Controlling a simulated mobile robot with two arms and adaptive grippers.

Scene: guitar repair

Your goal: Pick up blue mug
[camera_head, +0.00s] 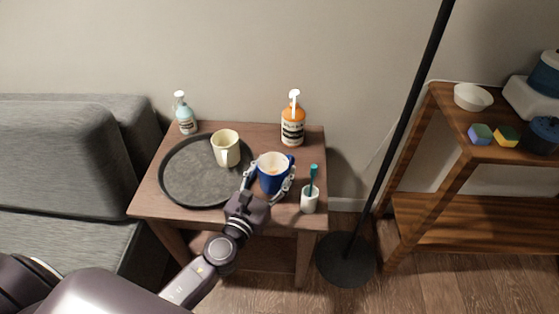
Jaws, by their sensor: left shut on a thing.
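The blue mug (271,182) is at the front right of the small wooden table, just right of the round tray. It is upright, with a pale inside and its handle at the upper right. My left gripper (268,184) reaches in from the front, with one finger on each side of the mug, and is shut on it. I cannot tell whether the mug's base touches the table. My right gripper is not in view.
A cream mug (226,149) stands on the dark round tray (180,181). A white cup with a toothbrush (310,201) stands close right of the blue mug. An orange pump bottle (293,124) and a pale blue bottle (185,117) are behind. A lamp pole (405,115) rises right of the table (150,203).

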